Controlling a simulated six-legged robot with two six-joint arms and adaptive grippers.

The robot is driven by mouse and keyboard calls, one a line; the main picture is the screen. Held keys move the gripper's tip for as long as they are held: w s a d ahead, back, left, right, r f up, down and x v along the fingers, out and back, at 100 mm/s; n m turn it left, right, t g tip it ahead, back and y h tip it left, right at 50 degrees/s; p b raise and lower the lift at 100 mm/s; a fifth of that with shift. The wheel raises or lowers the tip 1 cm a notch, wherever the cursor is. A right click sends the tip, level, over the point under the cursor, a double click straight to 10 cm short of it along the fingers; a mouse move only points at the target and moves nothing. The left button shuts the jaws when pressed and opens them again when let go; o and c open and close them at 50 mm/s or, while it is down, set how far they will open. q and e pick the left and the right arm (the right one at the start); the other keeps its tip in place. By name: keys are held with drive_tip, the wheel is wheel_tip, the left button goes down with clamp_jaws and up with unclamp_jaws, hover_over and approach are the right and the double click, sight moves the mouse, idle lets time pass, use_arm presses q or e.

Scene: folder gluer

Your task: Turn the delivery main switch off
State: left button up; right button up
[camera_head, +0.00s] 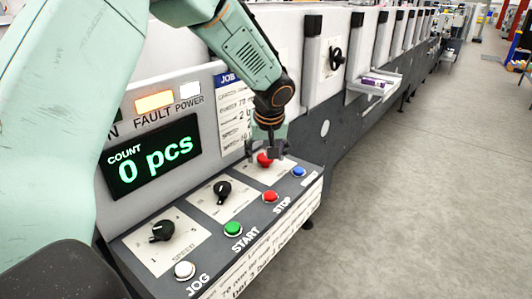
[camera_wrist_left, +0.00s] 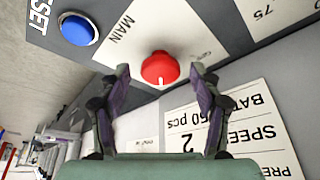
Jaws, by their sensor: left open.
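The main switch is a red round knob (camera_wrist_left: 160,68) on a white plate (camera_wrist_left: 125,30) marked MAIN. A pale line on the knob points toward the bottom of the left wrist view. Small lettering beside it is too blurred to read. In the head view the red knob (camera_head: 264,160) is partly covered by my left gripper (camera_head: 268,150), which comes down from above. In the left wrist view the gripper's open fingers (camera_wrist_left: 161,70) stand on either side of the knob, with gaps showing; I cannot tell their exact height. My right gripper is not in view.
Close by are a blue button (camera_head: 298,171), a red STOP button (camera_head: 270,196) and a green START button (camera_head: 233,229). Two black knobs (camera_head: 222,190) (camera_head: 162,231) sit on the same sloped panel. The count display (camera_head: 150,157) reads 0 pcs. Open floor (camera_head: 430,190) lies right.

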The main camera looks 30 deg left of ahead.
use_arm(q)
drive_tip(key=shift+s+d+r, duration=0.1)
drive_tip(key=shift+w+a+f, duration=0.2)
drive_tip(key=shift+a, duration=0.1)
drive_tip(key=c, duration=0.3)
drive_tip(key=shift+d, duration=0.15)
drive_tip(key=c, duration=0.8)
